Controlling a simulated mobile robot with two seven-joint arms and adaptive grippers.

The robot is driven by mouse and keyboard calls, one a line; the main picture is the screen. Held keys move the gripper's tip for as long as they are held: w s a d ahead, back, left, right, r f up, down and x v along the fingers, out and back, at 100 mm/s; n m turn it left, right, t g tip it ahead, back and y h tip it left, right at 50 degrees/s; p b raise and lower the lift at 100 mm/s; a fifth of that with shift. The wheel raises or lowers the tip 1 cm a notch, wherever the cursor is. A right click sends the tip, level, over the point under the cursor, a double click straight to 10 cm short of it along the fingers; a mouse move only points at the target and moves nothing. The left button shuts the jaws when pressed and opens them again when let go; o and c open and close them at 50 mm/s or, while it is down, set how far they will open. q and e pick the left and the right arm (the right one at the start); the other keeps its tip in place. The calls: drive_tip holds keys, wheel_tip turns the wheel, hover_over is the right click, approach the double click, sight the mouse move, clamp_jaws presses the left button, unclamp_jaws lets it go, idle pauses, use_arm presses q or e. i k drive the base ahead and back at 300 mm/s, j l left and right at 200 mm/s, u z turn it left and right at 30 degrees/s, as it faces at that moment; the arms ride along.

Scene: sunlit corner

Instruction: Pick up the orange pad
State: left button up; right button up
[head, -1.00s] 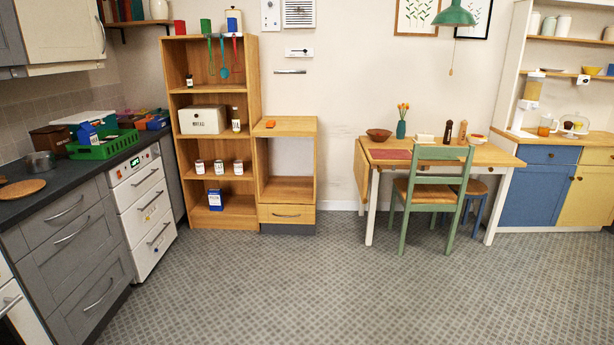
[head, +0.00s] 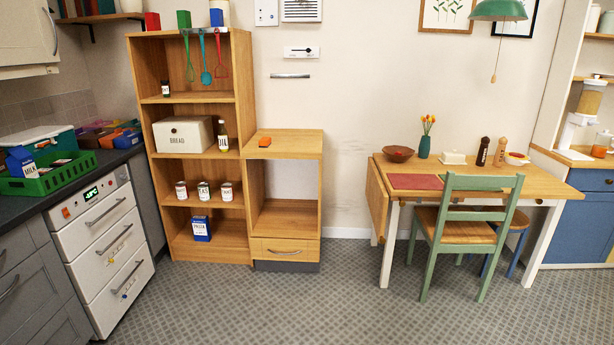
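A small orange pad (head: 265,142) lies flat on the wooden top of the low open cabinet (head: 290,147), near its left side beside the tall shelf. Nothing covers it. Neither of my grippers shows in the head view.
A tall wooden shelf (head: 245,90) with a bread box and jars stands directly left of the cabinet. A table (head: 545,187) with a green chair (head: 466,232) stands to the right. A counter with a green crate (head: 60,180) is on the left. The floor (head: 330,300) ahead is clear.

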sight(265, 142)
drive_tip(key=i+u, duration=0.15)
drive_tip(key=i, duration=0.4)
drive_tip(key=i+l+u, duration=0.15)
drive_tip(key=i, duration=0.35)
drive_tip(key=i+l+u, duration=0.15)
drive_tip(key=i, duration=0.4)
drive_tip(key=i+l, duration=0.45)
drive_tip(key=i, duration=0.2)
drive_tip(key=u, duration=0.05)
